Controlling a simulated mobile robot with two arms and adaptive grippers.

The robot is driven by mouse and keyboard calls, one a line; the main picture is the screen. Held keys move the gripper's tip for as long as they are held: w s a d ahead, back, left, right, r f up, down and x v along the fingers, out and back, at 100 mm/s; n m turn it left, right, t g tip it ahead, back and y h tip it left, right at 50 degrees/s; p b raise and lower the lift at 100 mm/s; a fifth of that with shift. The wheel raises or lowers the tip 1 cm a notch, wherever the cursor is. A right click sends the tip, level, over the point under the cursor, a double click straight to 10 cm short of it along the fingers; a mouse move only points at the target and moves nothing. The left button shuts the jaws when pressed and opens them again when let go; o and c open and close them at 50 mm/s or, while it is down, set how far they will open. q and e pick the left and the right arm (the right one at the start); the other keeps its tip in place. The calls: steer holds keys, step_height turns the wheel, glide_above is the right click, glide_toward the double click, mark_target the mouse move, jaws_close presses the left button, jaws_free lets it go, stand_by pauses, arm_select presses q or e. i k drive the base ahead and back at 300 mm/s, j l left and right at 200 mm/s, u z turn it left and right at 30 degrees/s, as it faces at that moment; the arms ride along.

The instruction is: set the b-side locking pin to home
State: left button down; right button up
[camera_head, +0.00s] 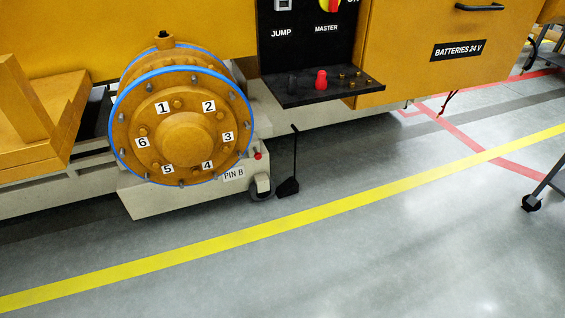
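A white label reading PIN B (233,173) is on the pale base under the orange flanged wheel. A small red knob (258,156) sits just above and right of the label; it looks like part of the locking pin. Below it a pale block (263,184) juts out, with a dark rounded piece (262,197) under it. The pin's shaft and its position are too small to tell. Neither of my grippers is in view.
The orange flanged wheel (183,139) has a blue rim and numbered labels. A thin black upright with a wide foot (288,187) stands right of the pin. A black control panel (322,84) is above. Grey floor with a yellow line (300,223) lies clear in front.

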mark_target(258, 157)
steer(key=i+j+z, duration=0.2)
steer(key=i+z, duration=0.2)
steer(key=i+j+z, duration=0.3)
steer(key=z, duration=0.15)
steer(key=i+j, duration=0.6)
